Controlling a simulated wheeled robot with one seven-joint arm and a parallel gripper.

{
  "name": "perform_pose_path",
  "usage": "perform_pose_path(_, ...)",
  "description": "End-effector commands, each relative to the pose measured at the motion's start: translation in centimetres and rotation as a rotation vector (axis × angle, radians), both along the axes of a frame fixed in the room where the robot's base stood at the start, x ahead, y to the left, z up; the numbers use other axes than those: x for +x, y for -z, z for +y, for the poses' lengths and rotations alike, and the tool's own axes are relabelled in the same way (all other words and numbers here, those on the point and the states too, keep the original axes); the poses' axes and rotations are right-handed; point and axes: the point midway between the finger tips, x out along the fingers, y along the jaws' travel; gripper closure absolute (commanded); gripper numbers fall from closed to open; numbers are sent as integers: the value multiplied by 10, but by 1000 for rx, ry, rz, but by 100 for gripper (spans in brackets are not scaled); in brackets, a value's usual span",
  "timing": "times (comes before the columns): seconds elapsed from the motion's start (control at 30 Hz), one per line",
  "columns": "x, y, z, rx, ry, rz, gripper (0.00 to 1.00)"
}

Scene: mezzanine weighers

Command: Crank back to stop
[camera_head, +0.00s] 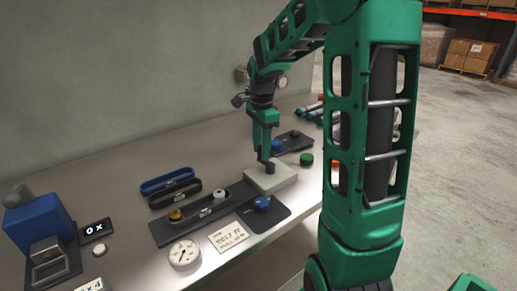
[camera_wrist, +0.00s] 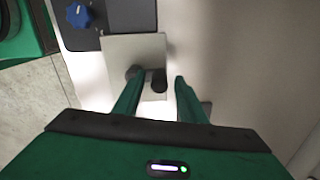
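The crank is dark and sits on a pale square block (camera_head: 279,178) on the bench, below my gripper. In the wrist view the block (camera_wrist: 150,47) shows a round dark hub and a dark upright crank handle (camera_wrist: 158,82). My gripper (camera_head: 266,157) points down over the block. In the wrist view its two green fingers (camera_wrist: 159,80) are apart, with the crank handle between them near the tips. I cannot tell whether either finger touches it. The left finger partly covers the crank's hub and arm.
A blue knob (camera_head: 262,203) on a dark plate and a dial gauge (camera_head: 184,253) lie nearer. Black and blue trays (camera_head: 167,181), a sign card (camera_head: 229,237) and a blue machine (camera_head: 38,222) stand left. A green knob (camera_head: 307,159) sits right of the block. A wall runs behind.

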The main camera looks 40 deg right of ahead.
Motion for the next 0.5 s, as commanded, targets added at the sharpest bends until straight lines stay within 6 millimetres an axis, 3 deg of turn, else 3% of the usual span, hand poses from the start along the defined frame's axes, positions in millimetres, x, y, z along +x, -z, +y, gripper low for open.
perform_pose_path(0.17,0,0,0,0,0,0,62)
perform_pose_path(0.33,0,0,0,0,0,0,98)
perform_pose_path(0.5,0,0,2,0,-2,-2,100)
